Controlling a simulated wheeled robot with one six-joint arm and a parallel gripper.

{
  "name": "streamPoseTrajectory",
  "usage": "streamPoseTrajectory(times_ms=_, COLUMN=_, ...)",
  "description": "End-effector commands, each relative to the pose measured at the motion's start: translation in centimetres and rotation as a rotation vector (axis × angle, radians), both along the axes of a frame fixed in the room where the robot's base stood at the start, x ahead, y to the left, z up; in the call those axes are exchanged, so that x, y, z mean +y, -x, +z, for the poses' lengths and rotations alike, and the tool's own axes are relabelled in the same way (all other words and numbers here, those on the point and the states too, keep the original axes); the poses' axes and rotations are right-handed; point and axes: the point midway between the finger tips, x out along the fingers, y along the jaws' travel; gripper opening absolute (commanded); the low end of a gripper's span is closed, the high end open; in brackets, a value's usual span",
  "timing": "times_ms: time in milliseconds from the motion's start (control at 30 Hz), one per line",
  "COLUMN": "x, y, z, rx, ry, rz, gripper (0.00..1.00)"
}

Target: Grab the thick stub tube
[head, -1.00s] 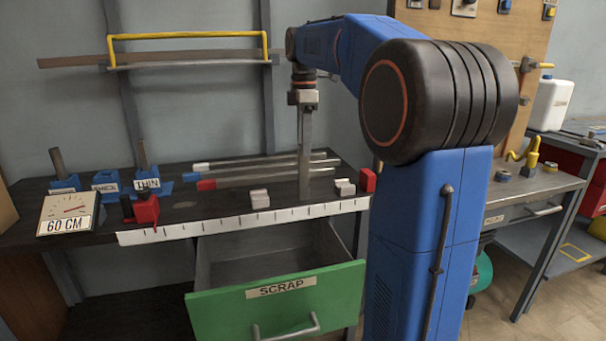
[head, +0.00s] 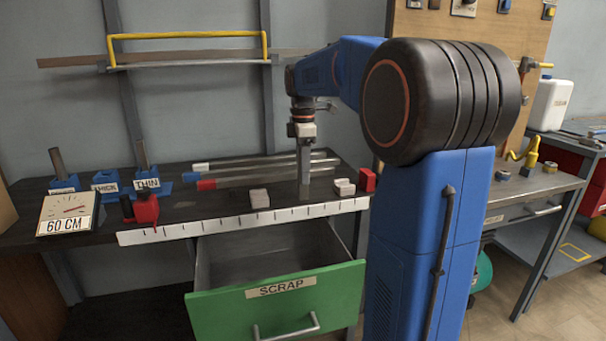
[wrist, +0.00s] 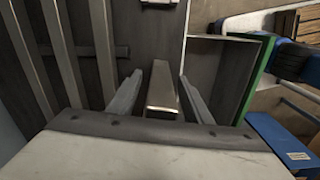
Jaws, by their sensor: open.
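A grey square stub tube (wrist: 162,95) shows in the wrist view between my gripper's two fingers, with a narrow gap on each side. My gripper (wrist: 160,92) is open around it. In the head view my gripper (head: 305,172) points straight down over the bench, between two small pale blocks. The lower end of the grey upright piece under it meets the bench top. In the head view I cannot separate the fingers from the tube, and its upper part is hidden by the gripper.
Long tubes (head: 265,170) lie behind my gripper. Pale blocks (head: 259,199) (head: 345,188) stand either side. A white ruler strip (head: 240,222) edges the bench. The green SCRAP drawer (head: 230,309) is open below. Blue stands (head: 146,183), a dial (head: 67,215) and a red clamp (head: 146,210) are left.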

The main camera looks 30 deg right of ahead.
Motion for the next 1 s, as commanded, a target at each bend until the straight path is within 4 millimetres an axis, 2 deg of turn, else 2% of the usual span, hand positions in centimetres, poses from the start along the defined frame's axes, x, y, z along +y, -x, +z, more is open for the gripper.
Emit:
streamPoseTrajectory(times_ms=67, x=0.0, y=0.0, z=0.0, rx=0.000, ry=0.000, rz=0.000, gripper=0.45)
streamPoseTrajectory(times_ms=100, x=0.0, y=0.0, z=0.0, rx=0.000, ry=0.000, rz=0.000, gripper=0.41)
streamPoseTrajectory(times_ms=267, x=0.0, y=0.0, z=0.0, rx=0.000, ry=0.000, rz=0.000, gripper=0.02)
streamPoseTrajectory(times_ms=300, x=0.0, y=0.0, z=0.0, rx=0.000, ry=0.000, rz=0.000, gripper=0.00)
streamPoseTrajectory(times_ms=533, x=0.0, y=0.0, z=0.1, rx=-0.001, ry=0.000, rz=0.000, gripper=0.00)
streamPoseTrajectory(times_ms=667, x=0.0, y=-0.1, z=0.9, rx=-0.002, ry=0.001, rz=0.000, gripper=0.00)
streamPoseTrajectory(times_ms=1000, x=0.0, y=-0.1, z=6.7, rx=-0.003, ry=0.001, rz=0.000, gripper=0.00)
